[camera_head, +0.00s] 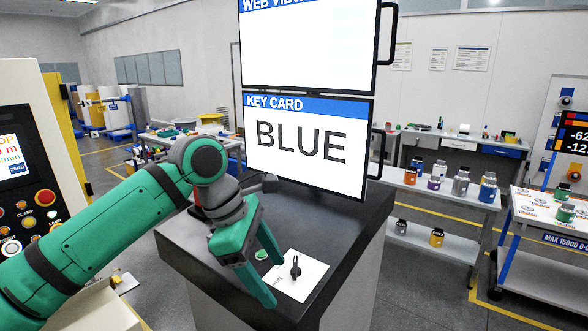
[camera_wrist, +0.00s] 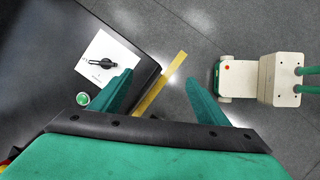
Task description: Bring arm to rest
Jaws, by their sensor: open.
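My green gripper (camera_head: 275,280) is open, with its two fingers spread and nothing between them. It hangs over the near edge of the dark console top (camera_head: 215,262). A white plate (camera_head: 312,270) with a black rotary knob (camera_head: 295,267) lies just right of the fingers, and a green button (camera_head: 261,255) shows between them and the screens. In the wrist view, the gripper (camera_wrist: 160,77) has open fingers over the floor beside the console edge. The plate (camera_wrist: 112,48), knob (camera_wrist: 98,62) and green button (camera_wrist: 83,99) are left of the fingers, apart from them.
A screen (camera_head: 303,142) reading KEY CARD BLUE stands behind the knob, under a second screen (camera_head: 308,45). A control panel (camera_head: 25,185) is at the left. A shelf (camera_head: 430,240) with several jars and a table (camera_head: 545,235) stand at the right. Floor between them is clear.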

